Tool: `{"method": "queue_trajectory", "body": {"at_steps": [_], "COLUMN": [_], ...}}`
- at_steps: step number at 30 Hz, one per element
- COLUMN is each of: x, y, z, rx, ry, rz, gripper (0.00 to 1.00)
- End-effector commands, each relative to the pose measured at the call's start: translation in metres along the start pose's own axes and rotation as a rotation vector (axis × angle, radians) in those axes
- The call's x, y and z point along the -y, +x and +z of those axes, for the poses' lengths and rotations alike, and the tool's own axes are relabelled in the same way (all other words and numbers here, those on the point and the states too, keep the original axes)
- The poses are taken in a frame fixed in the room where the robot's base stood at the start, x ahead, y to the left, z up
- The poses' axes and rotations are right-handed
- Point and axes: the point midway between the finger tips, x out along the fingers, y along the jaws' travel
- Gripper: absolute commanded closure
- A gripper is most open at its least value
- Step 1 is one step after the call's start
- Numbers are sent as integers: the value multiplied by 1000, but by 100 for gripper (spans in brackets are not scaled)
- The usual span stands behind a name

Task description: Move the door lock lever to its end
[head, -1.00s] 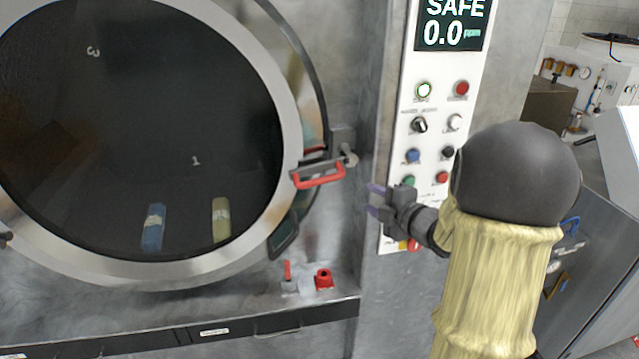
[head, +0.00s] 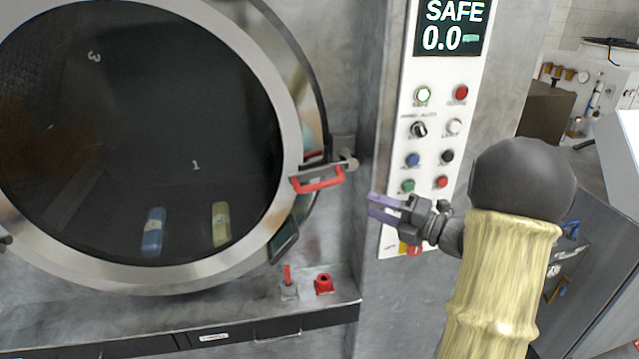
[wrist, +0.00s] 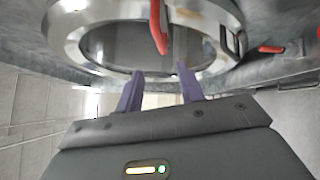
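The round door's red-handled latch (head: 318,180) sits at the right edge of the door ring. A small upright red lever (head: 287,274) stands on the ledge below. I cannot tell for certain which is the door lock lever. My gripper (head: 370,205) is to the right of the latch and slightly lower, apart from it, in front of the control panel. In the wrist view its two purple fingers (wrist: 161,76) stand apart with nothing between them. A red handle (wrist: 158,28) shows beyond them, and a red lever (wrist: 270,49) lies to the right.
The white control panel (head: 433,130) with buttons and a SAFE display is behind my gripper. A red block (head: 324,282) stands beside the small lever on the ledge (head: 250,313). The round door (head: 130,275) has dark glass. Grey machinery stands at the right.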

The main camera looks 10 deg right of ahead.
Motion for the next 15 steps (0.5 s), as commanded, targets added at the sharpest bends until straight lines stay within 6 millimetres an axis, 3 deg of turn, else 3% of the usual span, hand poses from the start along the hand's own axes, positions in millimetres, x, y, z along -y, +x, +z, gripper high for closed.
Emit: {"method": "queue_trajectory", "body": {"at_steps": [15], "x": [-4], "y": [92], "z": [0], "rx": [-4], "ry": [2], "rz": [1], "gripper": [62]}}
